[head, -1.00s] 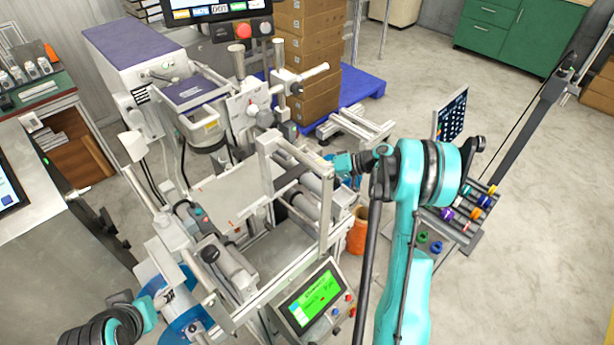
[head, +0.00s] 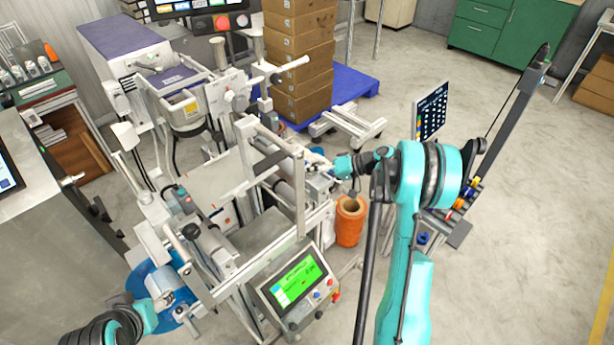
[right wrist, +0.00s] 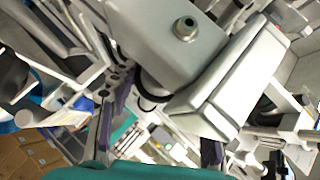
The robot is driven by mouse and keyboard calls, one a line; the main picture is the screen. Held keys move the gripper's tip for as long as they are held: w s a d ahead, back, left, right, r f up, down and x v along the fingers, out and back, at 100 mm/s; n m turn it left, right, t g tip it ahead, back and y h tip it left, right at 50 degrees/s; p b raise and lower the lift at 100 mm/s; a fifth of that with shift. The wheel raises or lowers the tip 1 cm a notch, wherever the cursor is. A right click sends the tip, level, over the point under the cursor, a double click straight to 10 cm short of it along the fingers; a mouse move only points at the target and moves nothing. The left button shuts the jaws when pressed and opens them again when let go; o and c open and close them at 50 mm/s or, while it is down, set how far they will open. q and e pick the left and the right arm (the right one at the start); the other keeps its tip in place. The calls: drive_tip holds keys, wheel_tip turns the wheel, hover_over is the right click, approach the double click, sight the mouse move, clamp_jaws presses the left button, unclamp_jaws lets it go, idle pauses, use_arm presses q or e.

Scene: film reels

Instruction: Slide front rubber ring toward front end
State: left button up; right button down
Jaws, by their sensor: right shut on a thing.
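My right gripper (head: 334,168) reaches in from the right to the end of the machine's roller section in the head view. In the right wrist view its dark fingers (right wrist: 162,130) stand either side of a light shaft below a large grey block. A dark rubber ring (right wrist: 148,104) goes around this shaft near the left finger. The gripper is shut on it, though the block hides part of the contact. My left gripper (head: 160,303) is at the lower left beside a blue disc (head: 140,280). Its fingers are too small to read.
The machine (head: 215,180) has a tall frame close beside my right gripper. A green-screen control panel (head: 295,290) stands in front. An orange spool (head: 350,222) is below the gripper. A rack with coloured rings (head: 465,200) stands at right.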

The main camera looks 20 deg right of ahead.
drive_tip(key=shift+w+a+f, duration=0.1)
drive_tip(key=shift+w+a, duration=0.05)
drive_tip(key=shift+w, duration=0.1)
drive_tip(key=c, duration=0.7)
unclamp_jaws()
drive_tip(key=v, duration=1.2)
